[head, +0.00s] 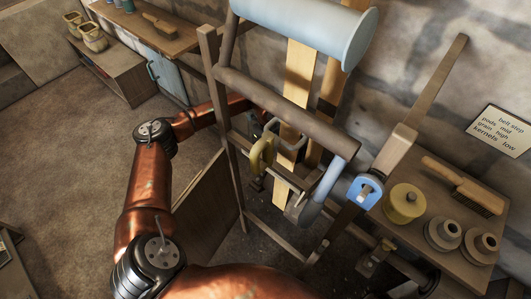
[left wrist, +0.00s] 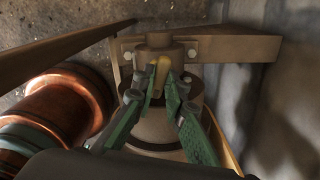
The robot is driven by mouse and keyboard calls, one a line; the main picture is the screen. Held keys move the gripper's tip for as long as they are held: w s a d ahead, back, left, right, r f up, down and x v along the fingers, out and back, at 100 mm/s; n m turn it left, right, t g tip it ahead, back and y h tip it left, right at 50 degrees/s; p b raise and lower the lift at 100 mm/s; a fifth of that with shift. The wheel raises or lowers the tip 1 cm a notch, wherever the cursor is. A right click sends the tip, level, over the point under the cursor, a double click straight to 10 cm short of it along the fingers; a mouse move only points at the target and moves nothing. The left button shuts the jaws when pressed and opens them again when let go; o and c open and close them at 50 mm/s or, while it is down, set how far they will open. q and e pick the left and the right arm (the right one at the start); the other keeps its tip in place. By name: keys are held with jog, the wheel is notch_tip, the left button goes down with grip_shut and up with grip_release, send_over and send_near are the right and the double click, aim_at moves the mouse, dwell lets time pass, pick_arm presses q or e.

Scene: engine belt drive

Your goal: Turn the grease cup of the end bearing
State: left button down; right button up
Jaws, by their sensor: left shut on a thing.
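In the left wrist view, the green fingers of my left gripper (left wrist: 164,95) are closed on the small brass-yellow grease cup (left wrist: 162,70). In the head view my left arm reaches in behind the wooden frame, and the hand and grease cup are hidden there. My right gripper is in neither view.
The wooden frame (head: 227,140) carries a brown shaft (head: 285,105), a pale blue drum (head: 310,25) and belts (head: 298,70). The right bench holds a yellow pot (head: 405,202), a brush (head: 462,185) and grey spools (head: 444,233).

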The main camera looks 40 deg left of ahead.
pick_arm(q)
jog(key=shift+r+m+p, duration=0.15)
jog(key=shift+m+p, duration=0.2)
jog(key=shift+m, duration=1.05)
jog(key=m+p, duration=0.1)
jog(key=m, duration=0.1)
jog(key=shift+m, duration=0.4)
jog(key=m, duration=0.3)
jog(key=shift+m+p, duration=0.3)
jog(key=shift+p, duration=0.1)
jog(key=m, duration=0.3)
jog(key=shift+m, duration=0.3)
jog(key=m, duration=0.3)
jog(key=shift+m, duration=0.3)
jog(key=m, duration=0.4)
jog(key=shift+f+m, duration=0.2)
jog(key=shift+m, duration=0.1)
jog(key=m, duration=0.3)
jog(key=shift+m, duration=0.3)
jog(key=m+b, duration=0.1)
jog(key=m, duration=0.3)
jog(key=shift+a+r+m+b, duration=0.15)
jog(key=shift+m+b, duration=0.25)
jog(key=shift+m, duration=1.4)
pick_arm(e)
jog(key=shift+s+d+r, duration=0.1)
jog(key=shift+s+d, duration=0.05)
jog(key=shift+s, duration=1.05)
